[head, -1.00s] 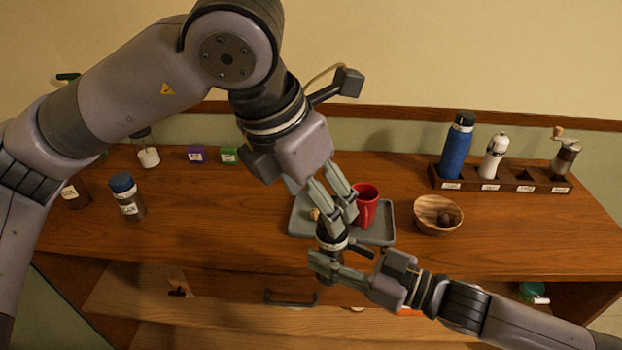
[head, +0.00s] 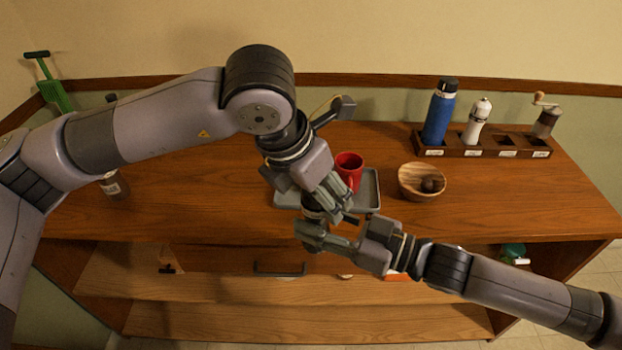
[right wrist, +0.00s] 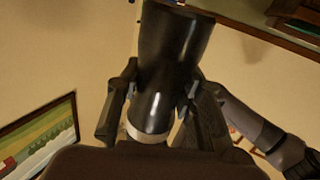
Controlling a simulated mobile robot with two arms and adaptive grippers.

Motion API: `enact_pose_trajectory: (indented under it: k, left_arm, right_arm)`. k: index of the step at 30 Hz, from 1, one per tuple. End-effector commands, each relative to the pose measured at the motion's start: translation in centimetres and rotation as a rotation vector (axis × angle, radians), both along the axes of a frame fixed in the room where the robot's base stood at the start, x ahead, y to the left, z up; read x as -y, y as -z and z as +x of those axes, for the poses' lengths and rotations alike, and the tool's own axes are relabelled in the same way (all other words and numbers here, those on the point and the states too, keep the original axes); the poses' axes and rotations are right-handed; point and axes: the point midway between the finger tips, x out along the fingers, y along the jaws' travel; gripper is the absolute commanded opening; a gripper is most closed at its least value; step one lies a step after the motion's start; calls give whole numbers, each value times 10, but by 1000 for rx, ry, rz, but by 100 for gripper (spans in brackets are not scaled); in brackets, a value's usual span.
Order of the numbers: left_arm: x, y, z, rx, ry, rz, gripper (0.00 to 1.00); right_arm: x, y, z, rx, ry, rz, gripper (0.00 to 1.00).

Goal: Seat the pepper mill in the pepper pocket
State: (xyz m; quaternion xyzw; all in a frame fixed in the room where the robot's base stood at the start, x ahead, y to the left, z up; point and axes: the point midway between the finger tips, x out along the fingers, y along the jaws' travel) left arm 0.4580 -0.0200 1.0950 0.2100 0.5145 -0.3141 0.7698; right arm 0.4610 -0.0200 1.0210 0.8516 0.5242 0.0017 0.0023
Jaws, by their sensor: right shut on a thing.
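A dark cylinder with a pale band, apparently the pepper mill (right wrist: 172,55), is between the fingers of my right gripper (right wrist: 155,103) in the right wrist view. In the head view my right gripper (head: 318,236) is shut on it in front of the grey tray. Little of the mill shows there. My left gripper (head: 330,198) points down at the same spot from above; whether its fingers touch or grip the mill is unclear. The dark wooden rack (head: 465,152) at the back right has an empty pocket (head: 508,142); its labels are too small to read.
A red mug (head: 349,168) stands on the grey tray (head: 369,190). A wooden bowl (head: 411,184) is right of it. The counter's right end is clear.

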Motion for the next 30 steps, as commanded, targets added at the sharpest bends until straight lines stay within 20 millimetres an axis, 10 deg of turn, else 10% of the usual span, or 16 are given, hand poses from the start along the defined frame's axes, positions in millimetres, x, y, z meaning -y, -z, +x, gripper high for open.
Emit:
enact_pose_trajectory:
  k: [9,30]
  left_arm:
    - [1,3,1,0,1,0,65]
    - [1,2,0,0,1,0,18]
  right_arm:
    - [0,-1,0,2,-1,1,0]
    - [0,-1,0,2,-1,1,0]
